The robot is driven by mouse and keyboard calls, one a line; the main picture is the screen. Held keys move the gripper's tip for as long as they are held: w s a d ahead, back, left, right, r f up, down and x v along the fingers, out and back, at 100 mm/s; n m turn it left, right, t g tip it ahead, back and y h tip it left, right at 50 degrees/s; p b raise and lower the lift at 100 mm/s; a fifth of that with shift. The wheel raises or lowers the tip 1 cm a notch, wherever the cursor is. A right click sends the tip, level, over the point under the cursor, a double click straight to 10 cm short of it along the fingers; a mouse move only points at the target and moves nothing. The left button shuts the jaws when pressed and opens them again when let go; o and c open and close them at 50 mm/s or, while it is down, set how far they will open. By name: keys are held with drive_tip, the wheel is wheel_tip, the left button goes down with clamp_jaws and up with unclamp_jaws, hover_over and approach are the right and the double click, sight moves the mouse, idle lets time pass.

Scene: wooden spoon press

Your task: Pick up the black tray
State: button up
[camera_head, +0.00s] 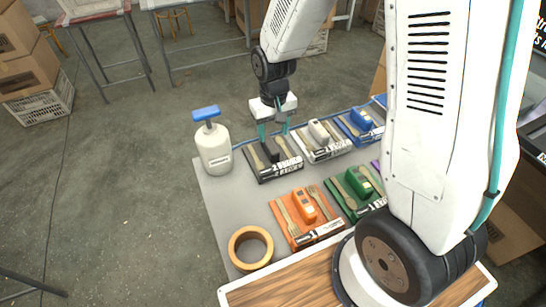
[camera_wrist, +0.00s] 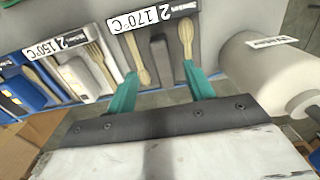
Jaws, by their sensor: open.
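The black tray (camera_head: 281,170) lies flat on the grey table. It holds two wooden spoons with a dark block between them, and a white label shows along one edge. My gripper (camera_head: 273,135) is over this tray, pointing down, with its two teal fingers apart and nothing between them. In the wrist view the black tray (camera_wrist: 172,42) is at top centre, its label reading 170°C. There my gripper (camera_wrist: 159,72) has one finger by each spoon; I cannot tell whether they touch the tray.
A white bottle with a blue top (camera_head: 213,150) stands close left of the black tray. A white tray (camera_head: 323,153) is close on its right, with a blue tray (camera_head: 360,140) beyond. Orange (camera_head: 288,222) and green (camera_head: 350,205) trays and a tape roll (camera_head: 251,248) are nearer.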

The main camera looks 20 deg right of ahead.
sight(273, 149)
wheel_tip(273, 149, down, 8)
drive_tip(key=shift+f, duration=0.2)
idle(0.3)
clamp_jaws()
